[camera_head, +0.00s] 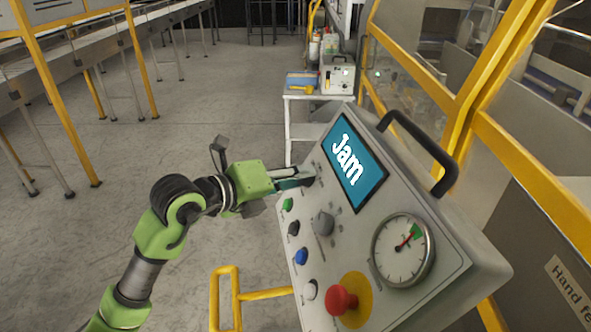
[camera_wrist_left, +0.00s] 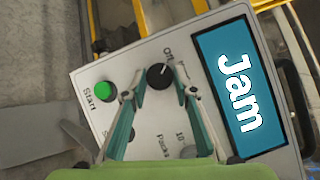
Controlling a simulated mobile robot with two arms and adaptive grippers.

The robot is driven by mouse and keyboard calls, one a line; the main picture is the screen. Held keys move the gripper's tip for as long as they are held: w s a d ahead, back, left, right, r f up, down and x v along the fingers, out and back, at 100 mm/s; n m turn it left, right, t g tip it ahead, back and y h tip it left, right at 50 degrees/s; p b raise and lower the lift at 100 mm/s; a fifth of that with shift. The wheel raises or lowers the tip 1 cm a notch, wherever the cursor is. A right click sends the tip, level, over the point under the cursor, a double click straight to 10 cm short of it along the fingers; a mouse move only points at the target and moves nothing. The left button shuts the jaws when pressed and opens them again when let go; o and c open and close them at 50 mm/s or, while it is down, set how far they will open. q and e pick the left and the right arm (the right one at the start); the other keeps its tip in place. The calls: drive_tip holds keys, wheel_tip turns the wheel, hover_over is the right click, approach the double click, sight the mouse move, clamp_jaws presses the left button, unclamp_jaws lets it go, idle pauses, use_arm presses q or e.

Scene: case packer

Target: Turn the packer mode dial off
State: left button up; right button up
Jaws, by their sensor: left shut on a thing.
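The packer's grey control panel (camera_head: 375,300) fills the right of the head view, with a screen (camera_head: 354,163) reading "Jam". My left gripper (camera_head: 306,179) reaches the panel beside the screen and hides the dial in the head view. In the wrist view its two fingers lie on either side of the dial, shut on it. My right gripper is in neither view.
A green Start button (camera_wrist_left: 105,91) is close to the left finger. Below are a grey knob (camera_head: 324,222), a blue button (camera_head: 301,256), a red mushroom button (camera_head: 341,300) and a gauge (camera_head: 403,250). A black handle (camera_head: 425,148) edges the panel. Floor to the left is clear.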

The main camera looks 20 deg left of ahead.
use_arm(q)
drive_tip(key=shift+r+n+g+y, duration=0.1)
drive_tip(key=shift+n+g+y, duration=0.25)
drive_tip(key=shift+n, duration=0.75)
drive_tip(key=o, duration=1.1)
drive_tip(key=v, duration=1.1)
drive_tip(key=shift+s+r, duration=0.25)
drive_tip(key=shift+a, duration=0.15)
